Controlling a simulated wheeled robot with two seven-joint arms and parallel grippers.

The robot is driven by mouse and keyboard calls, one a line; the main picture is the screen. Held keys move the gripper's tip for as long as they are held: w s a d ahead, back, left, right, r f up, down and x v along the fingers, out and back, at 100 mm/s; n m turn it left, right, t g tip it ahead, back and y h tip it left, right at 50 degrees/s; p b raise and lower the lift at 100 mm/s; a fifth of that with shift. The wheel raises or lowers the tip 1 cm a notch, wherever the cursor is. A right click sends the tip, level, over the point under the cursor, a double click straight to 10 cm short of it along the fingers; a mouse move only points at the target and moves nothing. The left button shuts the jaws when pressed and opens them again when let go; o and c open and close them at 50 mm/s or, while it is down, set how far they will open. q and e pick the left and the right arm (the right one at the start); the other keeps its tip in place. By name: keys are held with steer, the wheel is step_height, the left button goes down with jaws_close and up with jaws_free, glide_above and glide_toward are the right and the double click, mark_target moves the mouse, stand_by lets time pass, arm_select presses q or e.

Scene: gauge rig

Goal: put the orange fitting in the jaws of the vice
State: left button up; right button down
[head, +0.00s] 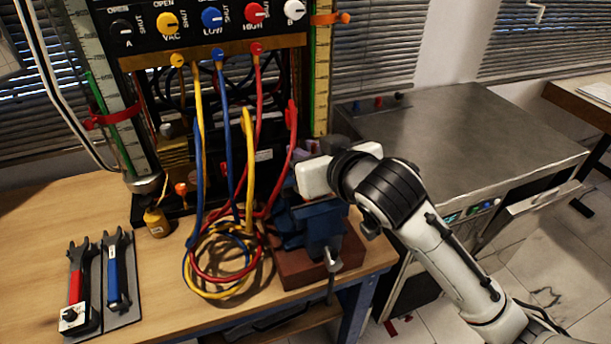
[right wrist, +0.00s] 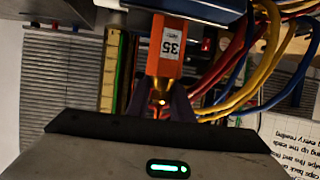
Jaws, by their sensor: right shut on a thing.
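The orange fitting (right wrist: 172,48) carries a white label reading 35 and shows in the right wrist view. My right gripper (right wrist: 160,106) is shut on its narrow brass-coloured end. The vice sits on a red-brown block at the bench's right end. A blue part (right wrist: 200,8) lies at the fitting's far end in the right wrist view. I cannot tell whether the fitting is between the jaws. My left gripper is out of view.
Blue, red and yellow hoses (head: 225,260) hang from the gauge rig (head: 215,20) and coil just left of the vice. A grey metal cabinet (head: 455,140) is at right.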

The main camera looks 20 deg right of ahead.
steer(key=shift+f, duration=2.25)
steer(key=shift+f, duration=0.1)
steer(key=c, duration=1.6)
jaws_free()
steer(key=shift+f, duration=0.1)
steer(key=shift+o, duration=0.2)
